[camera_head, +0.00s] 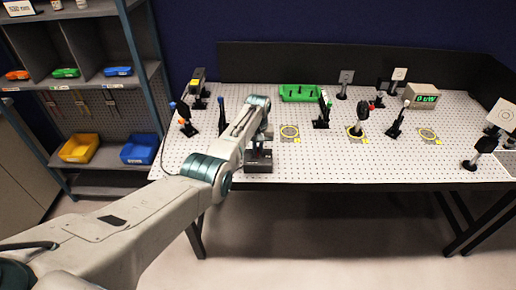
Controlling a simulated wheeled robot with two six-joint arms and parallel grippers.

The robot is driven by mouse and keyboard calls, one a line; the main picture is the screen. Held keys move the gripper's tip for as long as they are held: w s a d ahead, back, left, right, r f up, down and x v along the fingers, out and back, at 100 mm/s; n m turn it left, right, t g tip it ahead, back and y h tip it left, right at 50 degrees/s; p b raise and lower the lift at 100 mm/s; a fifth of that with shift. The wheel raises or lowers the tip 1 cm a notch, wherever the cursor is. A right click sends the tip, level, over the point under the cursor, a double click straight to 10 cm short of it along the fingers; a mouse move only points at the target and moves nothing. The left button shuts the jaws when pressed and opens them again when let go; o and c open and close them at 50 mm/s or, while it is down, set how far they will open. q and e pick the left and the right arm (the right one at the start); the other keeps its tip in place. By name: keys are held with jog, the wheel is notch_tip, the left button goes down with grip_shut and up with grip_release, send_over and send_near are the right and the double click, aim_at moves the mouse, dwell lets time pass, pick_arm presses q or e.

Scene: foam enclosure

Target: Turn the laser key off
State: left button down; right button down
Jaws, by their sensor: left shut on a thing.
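A small dark box (258,164) stands at the front edge of the white perforated optical table, left of its middle. It appears to be the laser's key box. My left arm reaches in from the lower left, and my left gripper (262,142) is at the top of this box. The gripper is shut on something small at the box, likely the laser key. The key itself is hidden by the gripper and too small to make out. My right gripper is not in view.
The optical table (310,160) holds several post-mounted optics, a green tray (299,93) and a meter (422,97) reading "0 uW". Yellow rings mark spots on it. Dark panels stand behind. A shelf (85,85) with coloured bins is at the left. Floor in front is clear.

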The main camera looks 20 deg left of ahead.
aim_at(258, 149)
pick_arm(q)
jog(key=shift+w+r, duration=0.1)
jog(key=shift+r, duration=0.05)
jog(key=c, duration=1.5)
grip_release()
jog(key=shift+c, duration=0.2)
notch_tip(258, 149, up, 11)
jog(key=b, duration=0.3)
jog(key=shift+f, duration=0.25)
